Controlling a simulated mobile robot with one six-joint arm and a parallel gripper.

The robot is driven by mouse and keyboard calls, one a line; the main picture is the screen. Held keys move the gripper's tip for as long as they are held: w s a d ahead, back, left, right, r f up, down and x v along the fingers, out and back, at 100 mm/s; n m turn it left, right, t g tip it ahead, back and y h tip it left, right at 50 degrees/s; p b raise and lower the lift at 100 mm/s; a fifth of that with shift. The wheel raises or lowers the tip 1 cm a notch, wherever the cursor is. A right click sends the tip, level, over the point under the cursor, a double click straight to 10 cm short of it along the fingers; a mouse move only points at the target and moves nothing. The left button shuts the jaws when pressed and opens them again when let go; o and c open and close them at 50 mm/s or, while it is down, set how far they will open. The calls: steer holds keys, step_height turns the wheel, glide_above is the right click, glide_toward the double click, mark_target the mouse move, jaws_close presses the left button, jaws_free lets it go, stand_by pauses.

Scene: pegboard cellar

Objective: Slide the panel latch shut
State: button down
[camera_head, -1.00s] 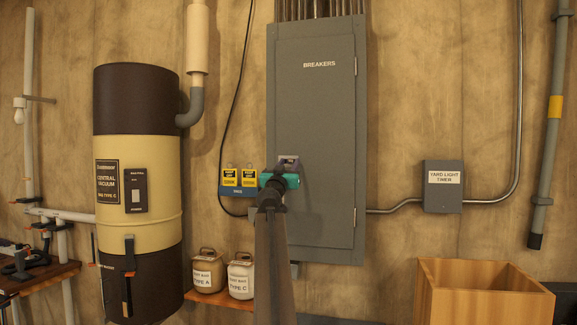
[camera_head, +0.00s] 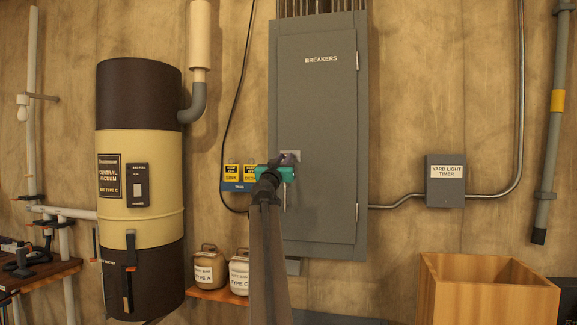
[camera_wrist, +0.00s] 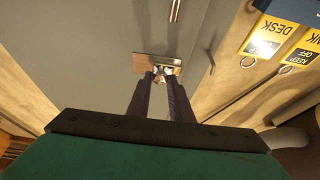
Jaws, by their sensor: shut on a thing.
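The grey breaker panel (camera_head: 318,110) hangs on the wall with its door closed. Its latch (camera_head: 291,155) has a small pale plate at the door's left edge, partly hidden by my gripper. In the wrist view, the latch plate (camera_wrist: 140,64) lies flat on the grey door. My gripper (camera_head: 284,162) is at the latch in the head view. In the wrist view, my gripper (camera_wrist: 166,77) is shut on the small latch knob (camera_wrist: 163,71) in front of the plate. The latch's exact slide position cannot be told.
Yellow key tags (camera_head: 232,174) hang just left of the panel. A central vacuum canister (camera_head: 140,165) stands further left, and two jars (camera_head: 208,268) sit on a low shelf.

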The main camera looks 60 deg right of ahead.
steer(key=shift+w+a+b, duration=0.15)
steer(key=shift+w+b, duration=0.2)
steer(key=shift+w, duration=0.05)
steer(key=c, duration=1.6)
jaws_free()
steer(key=shift+w, duration=0.15)
steer(key=shift+a, duration=0.15)
steer(key=shift+b+v, duration=1.4)
steer(key=shift+v, duration=5.4)
